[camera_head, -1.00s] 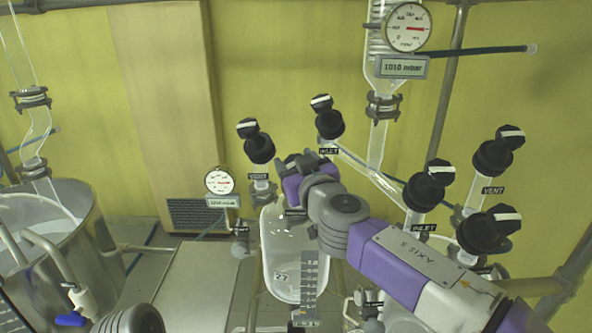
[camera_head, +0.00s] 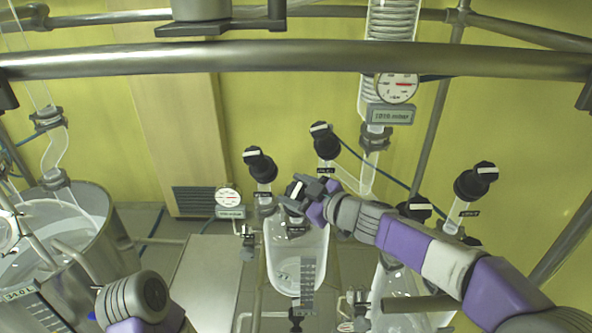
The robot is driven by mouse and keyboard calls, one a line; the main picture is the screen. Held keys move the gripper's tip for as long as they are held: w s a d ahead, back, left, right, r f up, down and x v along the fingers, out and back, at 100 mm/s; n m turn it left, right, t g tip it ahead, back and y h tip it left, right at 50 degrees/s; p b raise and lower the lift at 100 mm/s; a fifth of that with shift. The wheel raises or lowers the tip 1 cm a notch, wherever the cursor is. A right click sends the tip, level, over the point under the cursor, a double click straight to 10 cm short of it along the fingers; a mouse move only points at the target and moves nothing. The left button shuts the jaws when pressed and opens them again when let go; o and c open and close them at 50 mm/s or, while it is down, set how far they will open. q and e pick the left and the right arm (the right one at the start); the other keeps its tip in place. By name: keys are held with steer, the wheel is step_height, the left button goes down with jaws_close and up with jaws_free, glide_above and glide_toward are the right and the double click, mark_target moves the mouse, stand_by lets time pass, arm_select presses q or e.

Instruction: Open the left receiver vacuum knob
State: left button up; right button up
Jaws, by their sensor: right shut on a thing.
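The left receiver (camera_head: 312,262) is a clear glass vessel with a scale strip, standing at the centre of the head view. Three black knobs with white marks stand around its top: a vent knob (camera_head: 260,166) at the left, an inlet knob (camera_head: 325,142) behind, and the vacuum knob (camera_head: 296,189) in front. My right arm reaches in from the right, and my right gripper (camera_head: 303,199) is shut on the vacuum knob, partly hiding it. My left arm shows at the bottom left, with its gripper out of view.
A thick metal rail (camera_head: 200,60) crosses the upper view. A round gauge (camera_head: 397,88) hangs on the glass column, and a smaller gauge (camera_head: 229,197) is left of the receiver. The right receiver's vent knob (camera_head: 475,181) stands beyond my right arm. A steel vessel (camera_head: 92,222) is at the left.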

steer(key=p, duration=0.2)
steer(key=n+g+p, duration=0.1)
steer(key=p, duration=0.1)
steer(key=shift+r+n+g+y, duration=0.25)
steer(key=shift+n+g+y, duration=0.05)
steer(key=shift+y, duration=0.1)
steer(key=shift+f+n+g+p, duration=0.15)
steer(key=shift+n+g+p, duration=0.35)
steer(key=shift+n+p, duration=0.15)
steer(key=n+g, duration=0.4)
steer(key=shift+f+n+g, duration=0.1)
steer(key=shift+n+g, duration=0.15)
steer(key=shift+g, duration=0.15)
steer(key=shift+n+g+h, duration=0.6)
steer(key=shift+n+g, duration=1.1)
steer(key=shift+g, duration=0.1)
steer(key=o, duration=1)
steer(key=shift+s, duration=0.1)
steer(key=shift+c, duration=0.2)
